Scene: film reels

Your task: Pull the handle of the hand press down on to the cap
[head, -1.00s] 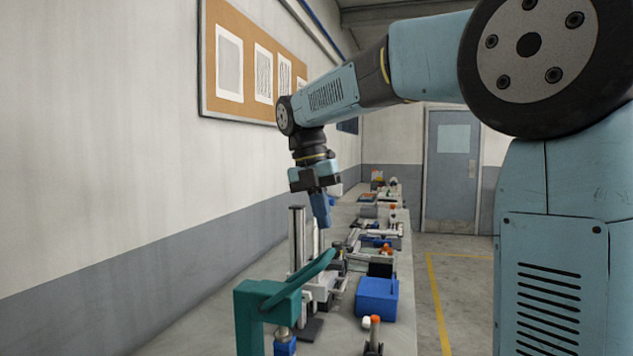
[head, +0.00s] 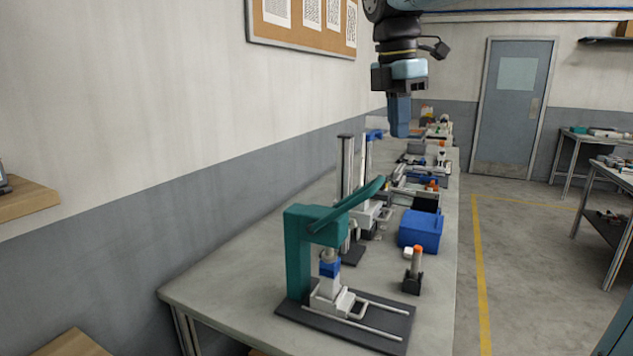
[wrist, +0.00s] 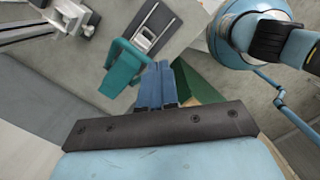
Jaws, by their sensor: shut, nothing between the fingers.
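The hand press (head: 297,255) is a teal frame at the front of the long grey bench. Its teal handle (head: 350,203) slants up and to the right from the top of the frame. Below the head, a blue cap (head: 329,268) sits on a pale part over a dark base plate. My gripper (head: 399,132) hangs fingers down, shut and empty, above and beyond the press, clear of the handle. In the wrist view the teal press (wrist: 122,68) lies beyond the shut blue fingertips (wrist: 158,68). I cannot tell the height gap there.
A blue bin (head: 420,231) and a small holder with an orange-topped part (head: 414,272) stand right of the press. A metal column (head: 346,180) rises just behind it. The wall runs along the left. The bench's near left corner is bare.

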